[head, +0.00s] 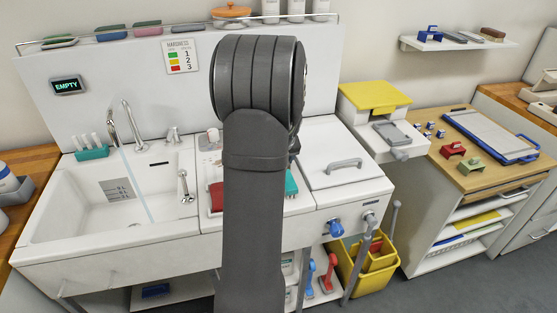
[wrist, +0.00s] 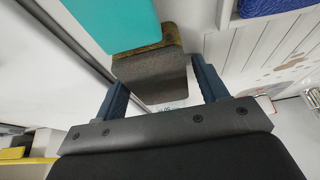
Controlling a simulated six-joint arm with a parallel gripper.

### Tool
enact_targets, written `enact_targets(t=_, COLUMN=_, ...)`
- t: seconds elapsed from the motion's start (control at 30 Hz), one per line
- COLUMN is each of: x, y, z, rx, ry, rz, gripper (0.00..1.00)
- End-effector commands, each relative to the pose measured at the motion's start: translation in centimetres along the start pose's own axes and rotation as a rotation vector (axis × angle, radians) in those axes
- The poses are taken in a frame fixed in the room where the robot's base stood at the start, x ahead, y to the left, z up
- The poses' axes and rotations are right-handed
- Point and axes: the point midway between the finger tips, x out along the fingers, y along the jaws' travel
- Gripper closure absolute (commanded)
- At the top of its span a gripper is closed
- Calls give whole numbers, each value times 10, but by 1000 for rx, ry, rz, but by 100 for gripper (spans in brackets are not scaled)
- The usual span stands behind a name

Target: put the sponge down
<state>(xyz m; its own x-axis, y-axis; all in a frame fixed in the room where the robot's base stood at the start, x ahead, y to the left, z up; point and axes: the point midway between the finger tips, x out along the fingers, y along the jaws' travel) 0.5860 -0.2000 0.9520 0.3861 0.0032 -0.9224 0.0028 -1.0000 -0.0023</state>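The sponge (wrist: 150,75) is a block with a dark grey-brown face and a yellowish edge, seen in the wrist view. My gripper (wrist: 157,75) has its two dark blue fingers at either side of it and appears shut on it. A teal block (wrist: 113,22) lies directly beyond the sponge in the wrist view; I cannot tell whether they touch. In the head view my arm hides the gripper and the sponge. A teal piece (head: 291,184) shows just right of my arm over the worktop.
The sink (head: 105,205) with its taps is left of my arm. A red item (head: 216,196) lies beside the arm. A white lid with a handle (head: 343,166) is to the right. A shelf along the back wall holds several coloured pads (head: 147,29).

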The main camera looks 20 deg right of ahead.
Motion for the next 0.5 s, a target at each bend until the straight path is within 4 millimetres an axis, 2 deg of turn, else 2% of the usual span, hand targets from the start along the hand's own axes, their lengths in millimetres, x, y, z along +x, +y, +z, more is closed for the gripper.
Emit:
enact_targets(t=0.33, x=-1, y=3, z=1, rx=2, ry=-3, rz=3, gripper=27)
enact_targets(t=0.5, x=-22, y=3, z=-1, rx=2, ry=1, rz=4, gripper=27)
